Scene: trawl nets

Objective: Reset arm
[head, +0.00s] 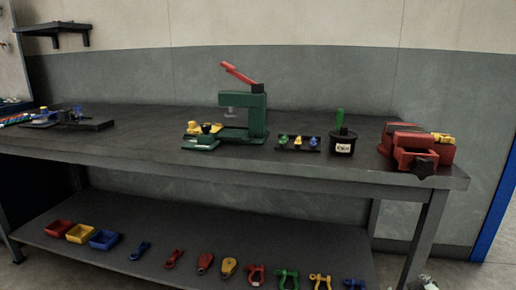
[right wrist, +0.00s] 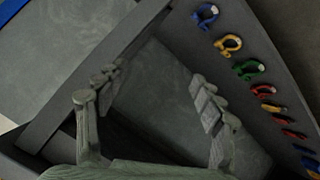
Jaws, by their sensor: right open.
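My right gripper (right wrist: 158,98) fills the middle of the right wrist view. Its two grey jointed fingers are wide apart with nothing between them. The nearest of these are a blue shackle (right wrist: 205,15) and a yellow shackle (right wrist: 228,45), both apart from the fingers. My left gripper is in neither view.
The workbench (head: 330,173) carries a green press (head: 255,115) with a red lever, a black pot (head: 342,145) with a green handle, and a red vise (head: 407,150). Its lower shelf (head: 200,225) holds small bins (head: 103,240) and several shackles and blocks. A blue post (head: 497,205) stands at right.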

